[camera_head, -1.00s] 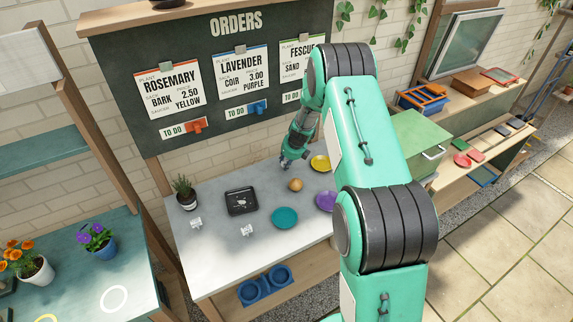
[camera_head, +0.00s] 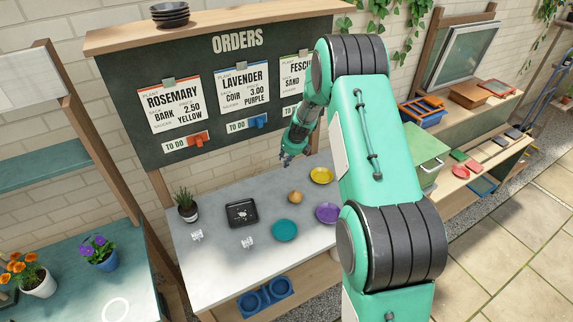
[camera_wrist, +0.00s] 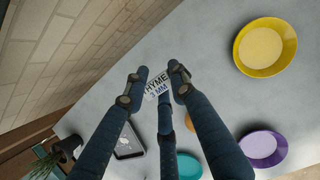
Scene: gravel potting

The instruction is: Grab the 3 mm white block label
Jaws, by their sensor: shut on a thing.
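My gripper (camera_wrist: 160,90) is shut on a small white block label (camera_wrist: 156,83). Its dark print reads "THYME" and "3 MM" in the wrist view, partly covered by the fingers. In the head view my gripper (camera_head: 288,159) is above the back of the grey worktop, in front of the orders board, and the held label cannot be made out there. Two other small white labels, one at the left (camera_head: 197,236) and one nearer the middle (camera_head: 247,242), stand on the worktop. Their print is too small to read.
The worktop (camera_head: 215,278) holds a potted plant (camera_head: 186,205), a black tray (camera_head: 229,215), a round tan object (camera_head: 295,197), and teal (camera_head: 285,238), yellow (camera_head: 321,181) and purple (camera_head: 328,221) saucers. The orders board (camera_head: 150,75) rises behind. The worktop's front left is clear.

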